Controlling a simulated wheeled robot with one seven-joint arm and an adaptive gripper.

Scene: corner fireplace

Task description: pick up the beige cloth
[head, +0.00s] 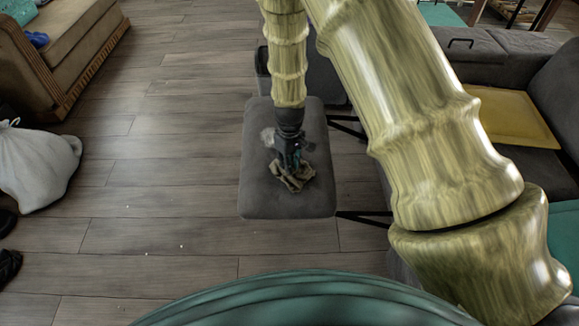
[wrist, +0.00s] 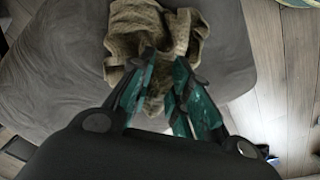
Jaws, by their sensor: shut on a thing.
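The beige cloth (head: 291,177) lies crumpled on a grey padded seat (head: 262,195) in the head view. In the wrist view the cloth (wrist: 135,32) is bunched, with part of it between the teal fingers. My gripper (head: 292,168) points down over the seat and is shut on the cloth. The fingers also show in the wrist view (wrist: 160,85), on either side of a fold. The cloth's underside is hidden, so I cannot tell whether it still touches the seat all over.
A small pale thing (head: 267,137) is on the seat beside my gripper. A white sack (head: 38,165) lies on the left floor, below a brown couch (head: 70,50). The wooden floor between is mostly clear.

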